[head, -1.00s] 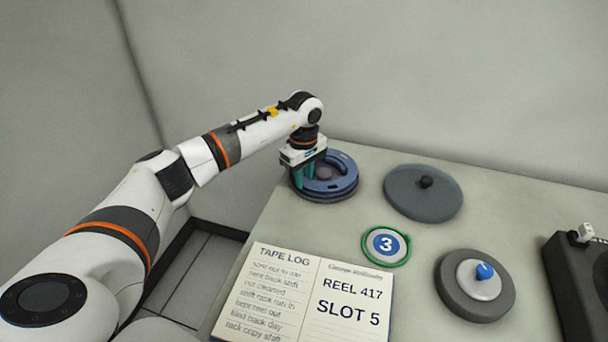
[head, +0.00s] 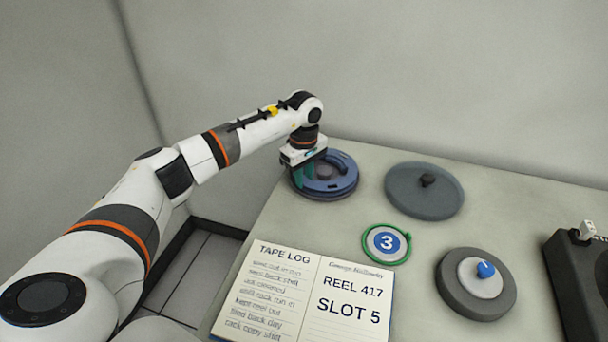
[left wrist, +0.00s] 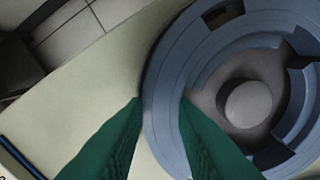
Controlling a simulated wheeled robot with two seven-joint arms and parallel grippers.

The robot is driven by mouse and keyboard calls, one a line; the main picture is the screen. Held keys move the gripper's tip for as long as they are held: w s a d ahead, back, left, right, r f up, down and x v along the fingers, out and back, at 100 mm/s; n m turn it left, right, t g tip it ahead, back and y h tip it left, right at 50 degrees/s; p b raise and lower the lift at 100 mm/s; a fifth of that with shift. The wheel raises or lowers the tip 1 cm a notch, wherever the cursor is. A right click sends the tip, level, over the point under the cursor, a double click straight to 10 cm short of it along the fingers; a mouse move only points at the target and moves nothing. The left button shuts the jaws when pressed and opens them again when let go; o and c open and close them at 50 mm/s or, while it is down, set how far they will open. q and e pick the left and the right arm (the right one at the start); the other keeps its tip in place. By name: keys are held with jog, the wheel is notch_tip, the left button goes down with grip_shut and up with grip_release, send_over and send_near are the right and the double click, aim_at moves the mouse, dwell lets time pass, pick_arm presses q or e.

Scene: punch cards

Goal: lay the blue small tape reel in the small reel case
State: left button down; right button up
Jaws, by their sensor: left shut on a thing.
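The blue small tape reel (head: 341,184) lies at the far left of the table, in or on a dark round base that looks like the small reel case (head: 326,199). How deep it sits I cannot tell. My left gripper (head: 303,181) is over the reel's left side, pointing down. In the left wrist view the blue reel (left wrist: 170,95) fills the right half, and the green fingers of my left gripper (left wrist: 160,105) straddle its rim, shut on it. A grey hub knob (left wrist: 249,104) shows in the reel's open middle. My right gripper is not in view.
A grey round lid (head: 423,194) with a dark knob lies right of the reel. A green-rimmed disc marked 3 (head: 386,245), an open tape log (head: 305,298), a grey round piece with a blue knob (head: 464,299) and a black machine (head: 575,280) occupy the nearer table.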

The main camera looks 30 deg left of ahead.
pick_arm(q)
jog(key=shift+f+b, duration=0.35)
jog(key=shift+f, duration=0.15)
jog(key=c, duration=1.1)
grip_release()
jog(key=c, duration=0.4)
jog(key=shift+r, duration=0.1)
jog(key=shift+r+p, duration=3)
jog(key=shift+r, duration=1.45)
